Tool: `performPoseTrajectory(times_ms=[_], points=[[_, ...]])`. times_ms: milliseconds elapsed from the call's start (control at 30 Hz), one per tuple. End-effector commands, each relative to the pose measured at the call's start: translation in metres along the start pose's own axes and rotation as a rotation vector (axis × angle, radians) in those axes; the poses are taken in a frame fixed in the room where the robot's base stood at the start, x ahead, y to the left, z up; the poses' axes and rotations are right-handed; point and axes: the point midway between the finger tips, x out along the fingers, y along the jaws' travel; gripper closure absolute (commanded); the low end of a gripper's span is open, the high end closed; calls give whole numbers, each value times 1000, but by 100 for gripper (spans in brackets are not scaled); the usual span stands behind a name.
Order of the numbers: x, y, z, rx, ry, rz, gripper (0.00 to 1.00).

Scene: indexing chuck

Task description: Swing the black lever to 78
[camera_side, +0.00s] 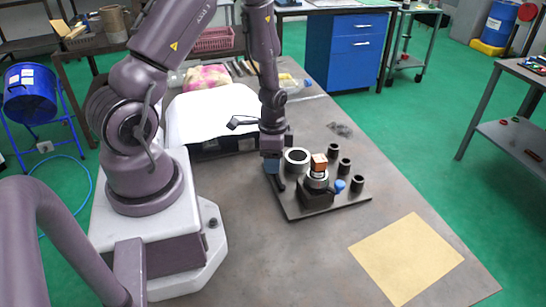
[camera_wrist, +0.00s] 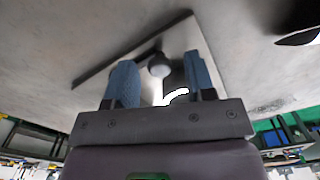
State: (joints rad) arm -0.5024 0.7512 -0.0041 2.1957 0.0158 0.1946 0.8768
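The chuck (camera_side: 317,195) is a dark block with a round metal body, on a dark plate (camera_side: 300,213) in the side view. An orange-brown cube (camera_side: 319,162) sits on top of it. A blue ball knob (camera_side: 340,186) is at its right side. I cannot make out a black lever for certain, and no number is readable. My gripper (camera_side: 278,182) points down left of the chuck, over the plate's left part. In the wrist view its two blue fingers (camera_wrist: 158,62) stand apart. A dark round-ended part (camera_wrist: 159,66) shows between them; I cannot tell whether they touch it.
A grey ring-shaped part (camera_side: 297,158) stands behind the chuck, close to my gripper. Several black cylinders (camera_side: 345,166) stand on the plate's right side. A tan sheet (camera_side: 406,258) lies flat at the front right. The table (camera_side: 280,265) in front of the plate is clear.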

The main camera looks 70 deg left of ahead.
Motion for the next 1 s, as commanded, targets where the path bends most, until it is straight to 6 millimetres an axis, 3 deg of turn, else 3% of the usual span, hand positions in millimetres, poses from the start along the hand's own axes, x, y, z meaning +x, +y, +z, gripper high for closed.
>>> performPoseTrajectory(times_ms=[33,200,233,667,1000], points=[[0,0,0,0,0,0,59],[0,0,0,0,0,0,98],[0,0,0,0,0,0,100],[-1,2,4,-70,1,-1,100],[-1,12,20,-328,0,0,100]])
